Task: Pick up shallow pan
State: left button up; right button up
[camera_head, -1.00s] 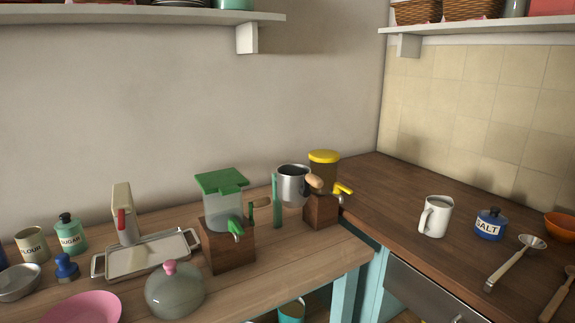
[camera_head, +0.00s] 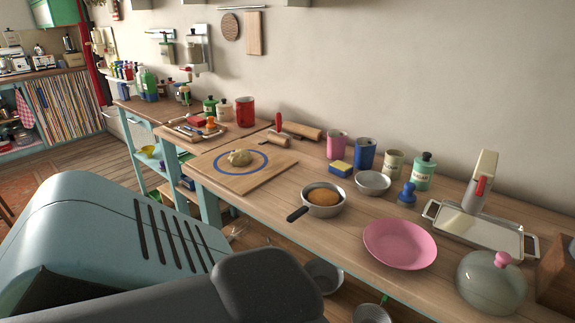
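A small metal pan with a black handle (camera_head: 323,200) sits on the wooden counter, its handle pointing down-left. Something round and brown lies in it. A metal pan-like vessel (camera_head: 323,276) shows on a lower level below the counter's front edge, partly hidden. I cannot tell whether either is the shallow pan. At the far left, a striped curtain (camera_head: 62,105) hangs under a counter, with dark cookware (camera_head: 22,137) on the open shelves beside it. Neither of my grippers is in view.
Bare wooden floor (camera_head: 130,155) lies between this counter and the far shelves. Large teal and dark grey parts block the lower left.

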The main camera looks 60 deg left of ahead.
aim_at(315, 211)
jog(key=u, duration=1.65)
